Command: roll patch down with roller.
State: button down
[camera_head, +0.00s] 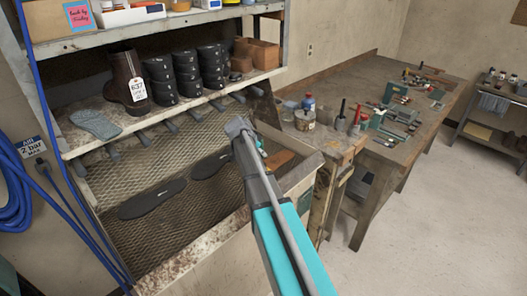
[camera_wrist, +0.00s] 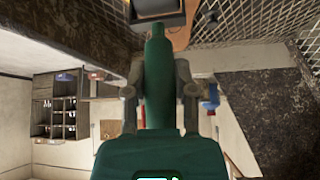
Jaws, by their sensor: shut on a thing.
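My gripper (camera_wrist: 160,90) is shut on a green handle (camera_wrist: 157,65), which appears to be the roller's handle. A dark block-like shape (camera_wrist: 158,9) shows beyond its tip in the wrist view; I cannot tell whether it is part of the roller. An orange-brown piece (camera_wrist: 182,38) lies beside the handle's tip. In the head view, an orange-brown piece (camera_head: 278,160) lies at the right of the mesh tray, just right of my wrist. My arm hides most of the gripper there. I cannot make out the patch clearly.
Two black soles (camera_head: 152,198) lie on the mesh tray (camera_head: 120,176). A shelf (camera_head: 185,107) above holds a brown boot (camera_head: 127,78) and stacked black rolls (camera_head: 187,72). Jars and tools stand on the wooden bench (camera_head: 352,80) at right. Blue hoses (camera_head: 15,200) hang at left.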

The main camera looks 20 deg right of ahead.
jog(key=shift+r+p, duration=3.55)
